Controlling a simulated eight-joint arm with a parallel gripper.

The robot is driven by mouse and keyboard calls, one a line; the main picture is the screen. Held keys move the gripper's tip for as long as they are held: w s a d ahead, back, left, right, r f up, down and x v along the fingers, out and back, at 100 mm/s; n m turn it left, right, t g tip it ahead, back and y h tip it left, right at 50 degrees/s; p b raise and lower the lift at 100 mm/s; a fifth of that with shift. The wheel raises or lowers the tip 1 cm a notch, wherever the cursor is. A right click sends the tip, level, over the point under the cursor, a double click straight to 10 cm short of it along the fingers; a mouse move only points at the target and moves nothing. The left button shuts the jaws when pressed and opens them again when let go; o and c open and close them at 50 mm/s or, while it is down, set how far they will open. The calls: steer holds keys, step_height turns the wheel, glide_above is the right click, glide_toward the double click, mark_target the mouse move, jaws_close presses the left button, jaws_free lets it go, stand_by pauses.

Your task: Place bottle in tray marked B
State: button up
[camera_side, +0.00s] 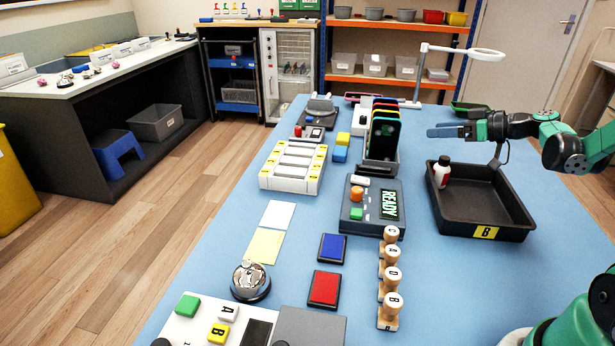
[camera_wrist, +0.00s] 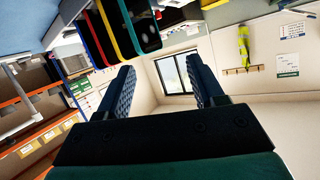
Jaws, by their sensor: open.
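A small white bottle (camera_side: 442,170) with a red label band and dark cap stands inside the black tray (camera_side: 468,226) marked B, near its far left corner. It looks upright and rests against or close to the tray wall; I cannot tell which. My gripper (camera_side: 438,120) is above and beyond the tray's far left side, pointing left, apart from the bottle. In the wrist view my gripper (camera_wrist: 160,88) shows two spread fingers with nothing between them. The bottle is not in the wrist view.
A rack of phones (camera_side: 383,140) stands left of my gripper. A READY device (camera_side: 372,205) and several lettered stamps (camera_side: 390,280) are left of the tray. A lamp (camera_side: 440,52) stands behind. The blue table (camera_side: 490,290) is clear in front of the tray.

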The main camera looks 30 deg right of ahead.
steer(key=s+a+m+g+h, duration=0.1)
steer(key=a+g, duration=0.4)
steer(key=a, duration=0.8)
steer(key=s+a+m+g+h, duration=0.1)
steer(key=s+a+h, duration=0.2)
steer(key=s+a, duration=0.4)
steer(key=shift+s+a+h, duration=0.3)
steer(key=shift+s+h, duration=0.1)
steer(key=shift+s, duration=0.1)
steer(key=shift+r, duration=0.1)
